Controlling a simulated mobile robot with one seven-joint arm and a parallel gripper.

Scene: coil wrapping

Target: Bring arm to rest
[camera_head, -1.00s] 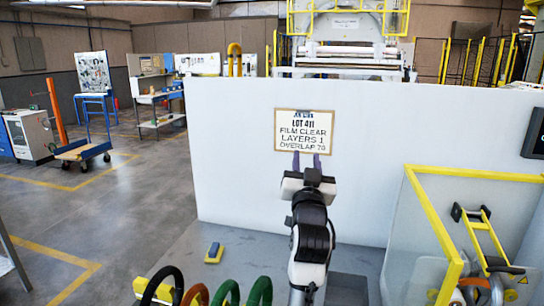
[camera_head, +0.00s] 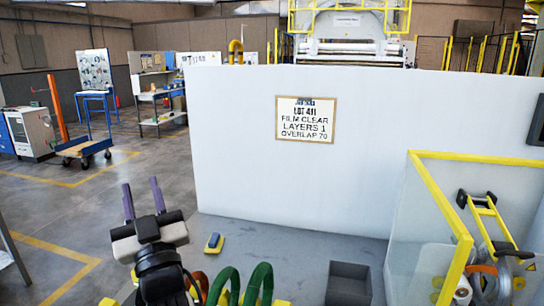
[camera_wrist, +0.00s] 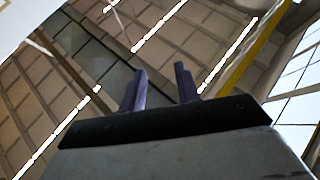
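My gripper (camera_head: 143,201) is at the lower left of the head view, raised and left of the white panel's sign. Its two purple fingers point up and stand apart with nothing between them. In the wrist view my gripper (camera_wrist: 160,88) is also open and empty, with walls and bright light strips behind it. My arm rises from the bottom edge of the head view and hides part of the coils.
A white panel (camera_head: 240,150) with a lot sign (camera_head: 306,119) stands ahead. Green coils (camera_head: 262,285), a grey bin (camera_head: 349,284) and a yellow-blue block (camera_head: 213,243) are on the grey surface. A yellow-framed guard (camera_head: 440,205) with a film dispenser (camera_head: 487,235) stands right.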

